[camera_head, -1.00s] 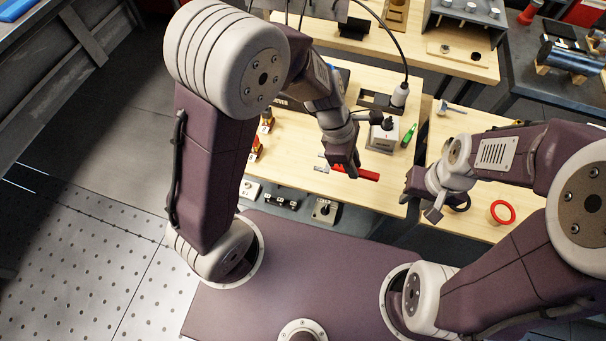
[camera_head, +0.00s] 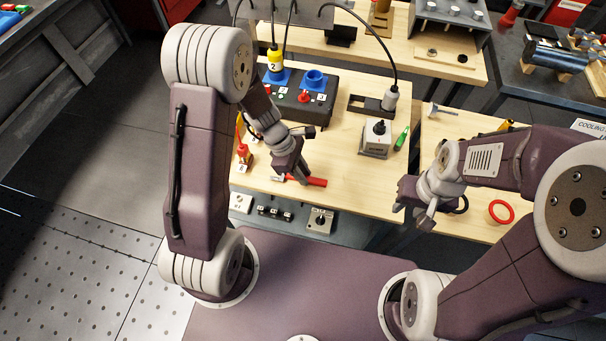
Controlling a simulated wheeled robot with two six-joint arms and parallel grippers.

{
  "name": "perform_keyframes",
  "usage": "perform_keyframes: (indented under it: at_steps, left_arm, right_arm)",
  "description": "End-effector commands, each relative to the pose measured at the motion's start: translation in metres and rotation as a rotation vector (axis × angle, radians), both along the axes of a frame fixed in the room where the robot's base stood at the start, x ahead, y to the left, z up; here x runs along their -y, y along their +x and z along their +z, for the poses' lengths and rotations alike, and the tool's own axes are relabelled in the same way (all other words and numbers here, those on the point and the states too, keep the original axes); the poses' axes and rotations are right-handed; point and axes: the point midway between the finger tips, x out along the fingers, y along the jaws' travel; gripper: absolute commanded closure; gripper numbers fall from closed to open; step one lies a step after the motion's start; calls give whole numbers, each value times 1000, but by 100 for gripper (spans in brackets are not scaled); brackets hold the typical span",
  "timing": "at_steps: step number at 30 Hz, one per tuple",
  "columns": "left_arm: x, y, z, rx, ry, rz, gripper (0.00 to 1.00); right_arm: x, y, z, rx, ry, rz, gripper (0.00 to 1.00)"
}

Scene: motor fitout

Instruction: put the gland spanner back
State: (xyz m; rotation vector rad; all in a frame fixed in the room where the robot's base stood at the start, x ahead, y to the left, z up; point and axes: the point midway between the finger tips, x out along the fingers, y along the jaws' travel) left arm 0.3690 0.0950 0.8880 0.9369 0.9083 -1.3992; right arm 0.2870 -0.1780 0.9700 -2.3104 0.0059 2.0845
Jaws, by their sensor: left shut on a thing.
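A red-handled tool with a silver metal end, which looks like the gland spanner (camera_head: 317,182), is at the front part of the wooden bench. My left gripper (camera_head: 298,176) points down and is shut on it. The red handle sticks out to the right of the fingers and the metal end to the left. I cannot tell whether the tool touches the bench top. My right gripper (camera_head: 413,213) is over the gap between the two benches. Its fingers look apart and empty.
A black box with blue sockets (camera_head: 312,79) and a grey box with a black knob (camera_head: 376,138) stand on the bench (camera_head: 345,110). A green-handled screwdriver (camera_head: 402,138) lies near its right edge.

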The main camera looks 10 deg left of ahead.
Motion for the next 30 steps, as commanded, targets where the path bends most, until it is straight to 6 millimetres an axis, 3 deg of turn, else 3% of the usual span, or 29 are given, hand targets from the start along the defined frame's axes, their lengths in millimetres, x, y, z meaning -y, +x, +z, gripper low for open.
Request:
perform_keyframes:
  at_steps: [11,12,14,23,26,30]
  left_arm:
    - [0,0,-6,1,0,0,100]
    - [0,0,-4,1,0,0,69]
    - [0,0,-4,1,0,0,59]
    - [0,0,-1,1,0,0,59]
    - [-3,1,12,3,-1,0,59]
    - [-17,2,46,6,0,3,59]
  right_arm:
    - [0,0,-4,0,0,0,64]
    - [0,0,-3,0,0,0,64]
    - [0,0,-3,0,0,0,64]
    - [0,0,0,0,0,0,64]
    - [0,0,6,0,0,0,64]
    - [0,0,17,0,0,0,64]
